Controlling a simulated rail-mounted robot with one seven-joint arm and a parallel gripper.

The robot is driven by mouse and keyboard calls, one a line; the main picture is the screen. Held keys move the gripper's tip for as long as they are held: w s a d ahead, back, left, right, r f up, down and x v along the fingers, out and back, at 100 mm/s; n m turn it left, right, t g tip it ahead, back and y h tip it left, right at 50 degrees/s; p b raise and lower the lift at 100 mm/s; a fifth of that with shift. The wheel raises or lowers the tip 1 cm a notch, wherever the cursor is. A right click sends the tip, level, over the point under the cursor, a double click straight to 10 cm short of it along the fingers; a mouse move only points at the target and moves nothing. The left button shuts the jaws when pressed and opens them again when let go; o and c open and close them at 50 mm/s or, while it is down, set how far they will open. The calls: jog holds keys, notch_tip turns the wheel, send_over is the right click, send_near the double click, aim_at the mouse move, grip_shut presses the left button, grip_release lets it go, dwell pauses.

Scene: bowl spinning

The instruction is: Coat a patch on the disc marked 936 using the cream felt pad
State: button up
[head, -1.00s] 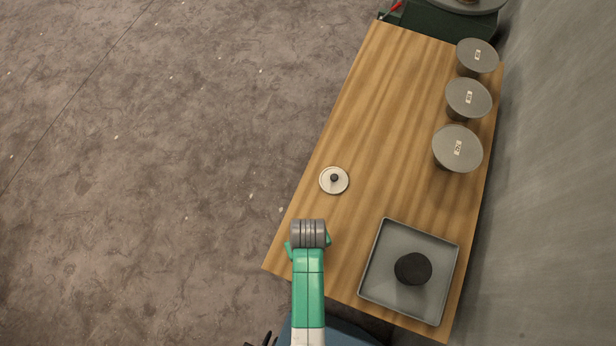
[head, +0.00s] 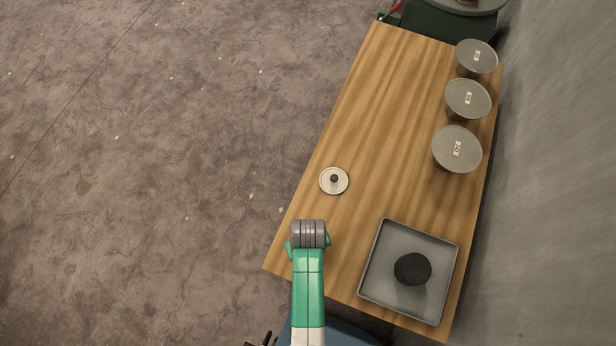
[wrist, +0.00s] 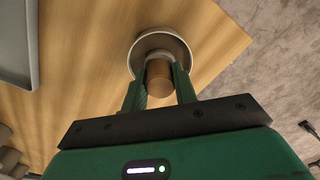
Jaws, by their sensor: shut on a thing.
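My gripper (wrist: 160,92) is shut on a wooden handle (wrist: 158,84) in the wrist view. The handle rises from a round pad with a pale cream rim (wrist: 137,57), which I take for the cream felt pad. I cannot tell whether the pad touches the table. Three grey discs stand along the table's right side: a near one (head: 457,149), a middle one (head: 468,99) and a far one (head: 476,57). Each has a small white label, too small to read, so I cannot tell which is 936.
A square grey tray (head: 375,286) holds a dark round patch or object (head: 412,269). A white round piece with a dark knob (head: 334,181) lies at the table's left edge. A grey wall (head: 560,170) runs along the right. The table's middle (head: 385,130) is clear.

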dwell(0.3)
notch_tip(320, 180, up, 7)
jog(key=p, duration=0.7)
jog(key=shift+p, duration=0.35)
jog(key=w+r+m+p, duration=0.1)
jog(key=w+r, duration=0.4)
jog(key=r, duration=0.6)
jog(key=w+r+m+p, duration=0.1)
jog(key=w+r+m, duration=0.2)
jog(key=r, duration=0.8)
jog(key=shift+w+r+p, duration=0.2)
jog(key=shift+w+p, duration=0.15)
jog(key=shift+w, duration=0.8)
